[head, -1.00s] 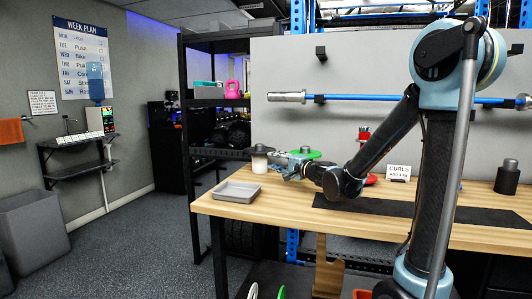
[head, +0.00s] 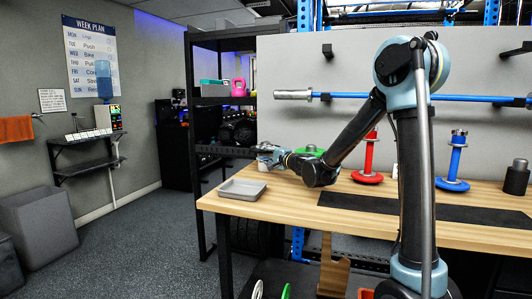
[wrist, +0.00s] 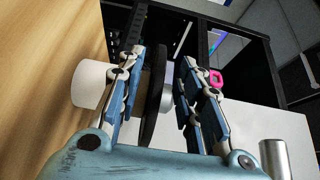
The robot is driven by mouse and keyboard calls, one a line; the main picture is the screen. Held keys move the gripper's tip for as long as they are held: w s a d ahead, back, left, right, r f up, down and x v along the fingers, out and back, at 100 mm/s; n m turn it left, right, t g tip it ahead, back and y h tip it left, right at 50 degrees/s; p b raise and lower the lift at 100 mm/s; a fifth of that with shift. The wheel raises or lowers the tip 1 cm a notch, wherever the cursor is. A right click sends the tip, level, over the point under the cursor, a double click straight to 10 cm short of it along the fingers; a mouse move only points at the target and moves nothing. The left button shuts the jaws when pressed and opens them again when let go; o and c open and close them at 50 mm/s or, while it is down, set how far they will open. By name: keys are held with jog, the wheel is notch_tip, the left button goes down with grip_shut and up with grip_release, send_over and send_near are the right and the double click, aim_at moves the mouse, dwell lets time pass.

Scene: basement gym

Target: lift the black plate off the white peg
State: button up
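The white peg (head: 262,166) stands at the back left of the wooden bench, mostly hidden behind my gripper (head: 270,154) in the head view. In the wrist view its white base (wrist: 89,84) shows at the left, past the left finger. The black plate (wrist: 155,95) appears edge-on between my fingers, with a silver end beside it on the right. My gripper (wrist: 160,100) is open, one finger on each side of the plate. A gap shows towards the right finger; contact at the left finger cannot be told.
A grey tray (head: 243,189) lies at the bench's left end, in front of the peg. A green plate (head: 310,151), a red peg (head: 368,160) and a blue peg (head: 454,165) stand to the right. A barbell (head: 400,97) hangs on the panel behind. A black shelf rack (head: 190,130) stands behind left.

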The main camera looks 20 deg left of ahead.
aim_at(257, 150)
jog(key=shift+x, duration=2.65)
jog(key=shift+d, duration=0.1)
grip_shut()
